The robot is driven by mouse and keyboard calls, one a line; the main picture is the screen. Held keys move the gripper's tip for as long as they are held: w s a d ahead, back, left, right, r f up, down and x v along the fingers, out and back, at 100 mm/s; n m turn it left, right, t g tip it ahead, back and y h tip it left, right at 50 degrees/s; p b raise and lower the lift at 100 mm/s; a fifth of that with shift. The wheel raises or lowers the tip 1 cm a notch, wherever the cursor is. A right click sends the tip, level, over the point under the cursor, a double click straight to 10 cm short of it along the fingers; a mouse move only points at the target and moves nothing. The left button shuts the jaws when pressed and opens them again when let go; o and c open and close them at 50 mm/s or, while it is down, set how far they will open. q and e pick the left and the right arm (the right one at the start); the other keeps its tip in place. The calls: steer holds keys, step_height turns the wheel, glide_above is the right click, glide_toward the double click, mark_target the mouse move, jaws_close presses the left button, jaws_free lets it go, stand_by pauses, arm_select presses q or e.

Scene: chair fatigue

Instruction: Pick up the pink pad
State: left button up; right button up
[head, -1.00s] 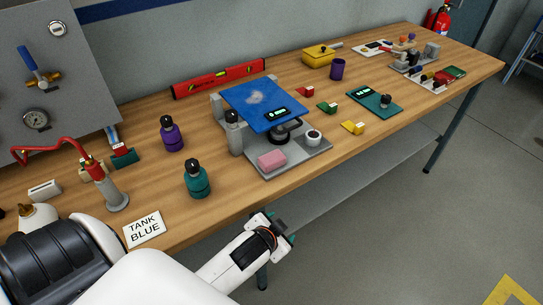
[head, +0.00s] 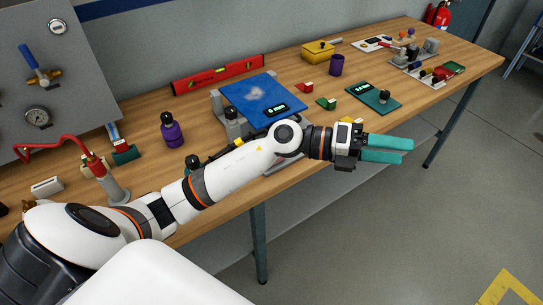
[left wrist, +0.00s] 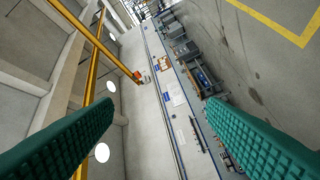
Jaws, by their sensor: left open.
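The pink pad does not show now; my left arm crosses in front of the grey fixture where it lay. The fixture carries a blue plate (head: 255,98) with a small display. My left gripper (head: 405,150) has two teal fingers, apart and empty, pointing right past the front edge of the table. In the left wrist view the open fingers (left wrist: 158,105) have nothing between them, only the distant room behind. My right gripper is not in view.
Floor space in front of the table is clear.

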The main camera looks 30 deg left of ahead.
arm_select(q)
steer(key=w+a+f+m+g+y, duration=0.2)
steer(key=a+f+m+g+y, duration=0.2)
steer(key=a+f+m+y, duration=0.15)
steer(key=w+a+n+g+y, duration=0.1)
steer(key=a+n+g+y, duration=0.1)
steer(key=a+y, duration=1.55)
steer(key=a+f+h, duration=0.1)
steer(key=f, duration=0.1)
steer(key=a+f+h+p, duration=0.1)
steer(key=a+f+h, duration=0.2)
steer(key=f, duration=0.1)
steer(key=shift+a+f+n+h, duration=0.2)
steer(key=shift+f+n+h, duration=0.1)
steer(key=shift+h, duration=0.1)
steer(key=f+p, duration=0.1)
steer(key=f, duration=0.1)
steer(key=f+p, duration=0.1)
steer(key=f, duration=0.1)
steer(key=shift+s+f+p, duration=0.2)
steer(key=shift+f+p, duration=0.1)
steer(key=shift+f, duration=0.55)
steer(key=c, duration=1.1)
steer(key=shift+o, duration=0.2)
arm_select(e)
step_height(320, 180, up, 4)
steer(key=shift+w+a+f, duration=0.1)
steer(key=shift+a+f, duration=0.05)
